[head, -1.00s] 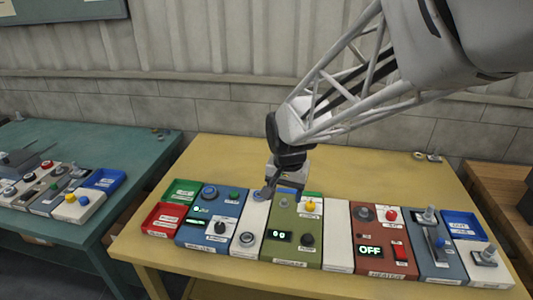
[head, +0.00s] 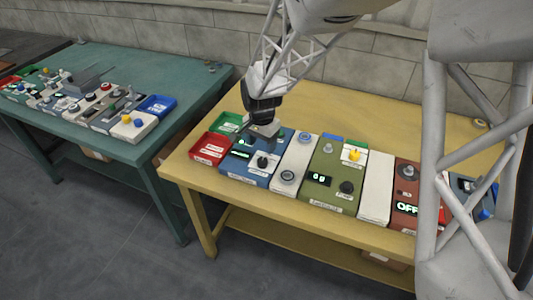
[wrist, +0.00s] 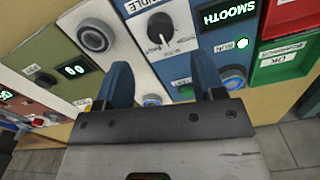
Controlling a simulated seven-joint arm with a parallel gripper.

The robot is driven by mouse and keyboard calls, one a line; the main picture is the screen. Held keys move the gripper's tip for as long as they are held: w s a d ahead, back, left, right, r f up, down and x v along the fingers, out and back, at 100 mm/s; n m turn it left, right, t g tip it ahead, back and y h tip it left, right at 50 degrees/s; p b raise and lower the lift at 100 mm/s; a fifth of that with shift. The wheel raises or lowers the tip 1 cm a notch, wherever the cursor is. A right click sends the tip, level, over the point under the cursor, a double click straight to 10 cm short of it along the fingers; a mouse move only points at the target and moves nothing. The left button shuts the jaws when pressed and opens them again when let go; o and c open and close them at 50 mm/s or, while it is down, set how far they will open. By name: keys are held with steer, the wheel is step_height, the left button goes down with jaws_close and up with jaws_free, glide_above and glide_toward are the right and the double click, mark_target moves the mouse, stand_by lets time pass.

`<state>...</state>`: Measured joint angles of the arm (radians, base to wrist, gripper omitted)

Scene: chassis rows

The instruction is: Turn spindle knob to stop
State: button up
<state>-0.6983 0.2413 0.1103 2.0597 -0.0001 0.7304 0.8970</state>
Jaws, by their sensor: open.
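The spindle knob (wrist: 160,28) is a black pointer knob on a white dial plate, on the blue panel (wrist: 205,50); its label is partly cut off, ending in "NDLE". In the wrist view it stands beyond the fingertips, upright and untouched. The panel's green display (wrist: 224,17) reads "SMOOTH", and a run light (wrist: 242,43) is lit. In the head view the knob (head: 262,162) shows just in front of my gripper (head: 264,136), which hangs over the rear of the blue panel. In the wrist view my gripper (wrist: 162,72) has its two blue fingers apart with nothing between them.
A grey ring dial (wrist: 95,37) sits on the white panel beside the blue one. Red (head: 211,148) and green (head: 229,124) trays lie left of it. The olive panel (head: 324,180) and others lie to the right. The yellow table (head: 350,108) is clear behind them.

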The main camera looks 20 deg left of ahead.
mark_target(262, 160)
steer(key=shift+f, duration=0.1)
stand_by(0.3)
steer(key=shift+f, duration=3.85)
steer(key=c, duration=0.9)
